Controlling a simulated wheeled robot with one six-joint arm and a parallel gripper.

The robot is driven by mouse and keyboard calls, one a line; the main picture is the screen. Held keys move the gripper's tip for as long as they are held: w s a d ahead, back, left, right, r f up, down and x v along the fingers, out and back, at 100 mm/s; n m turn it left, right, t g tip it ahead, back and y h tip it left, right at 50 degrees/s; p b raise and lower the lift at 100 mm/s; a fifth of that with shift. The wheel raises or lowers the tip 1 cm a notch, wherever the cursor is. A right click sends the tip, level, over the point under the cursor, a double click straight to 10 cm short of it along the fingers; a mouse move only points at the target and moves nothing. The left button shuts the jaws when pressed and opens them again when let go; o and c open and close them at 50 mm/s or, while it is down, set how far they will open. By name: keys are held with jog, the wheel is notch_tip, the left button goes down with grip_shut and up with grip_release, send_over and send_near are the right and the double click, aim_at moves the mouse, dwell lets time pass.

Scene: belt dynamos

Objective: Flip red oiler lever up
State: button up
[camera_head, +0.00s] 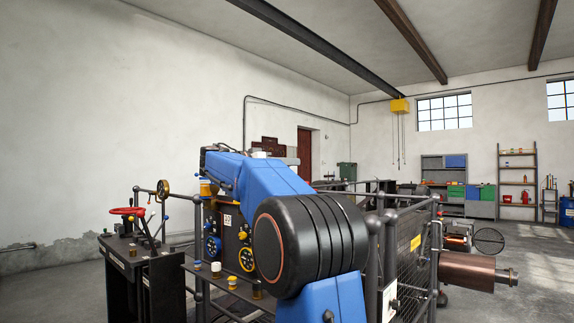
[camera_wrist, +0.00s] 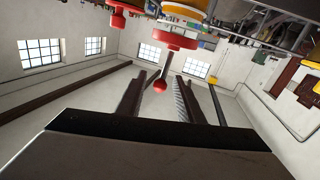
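The red oiler lever shows in the wrist view as a thin stem ending in a red ball knob (camera_wrist: 160,87). Its stem meets a red-rimmed oiler (camera_wrist: 175,40) with a yellow part above it. My gripper (camera_wrist: 163,78) has its two dark fingers apart, one on each side of the knob in the picture. I cannot tell whether the knob is between the fingers or beyond them, and no contact shows. In the head view my blue arm hides the lever, and the gripper cannot be made out clearly.
Another red fitting (camera_wrist: 118,18) hangs near the oiler in the wrist view. In the head view a dark panel with gauges (camera_head: 246,258), a red handwheel (camera_head: 127,211) and a mesh guard (camera_head: 415,265) stand close to my arm. Open floor lies at the right back.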

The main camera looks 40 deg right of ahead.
grip_shut()
jog(key=shift+d, duration=0.1)
jog(key=shift+d+r+y, duration=0.2)
jog(key=shift+d+y, duration=0.25)
jog(key=shift+y, duration=0.55)
jog(key=shift+d+n+t+y, duration=0.15)
jog(key=shift+d+n+y, duration=0.1)
jog(key=shift+y, duration=0.4)
jog(key=shift+d+n+t+y, duration=0.15)
jog(key=shift+d+n+y, duration=0.1)
jog(key=shift+y, duration=0.4)
grip_release()
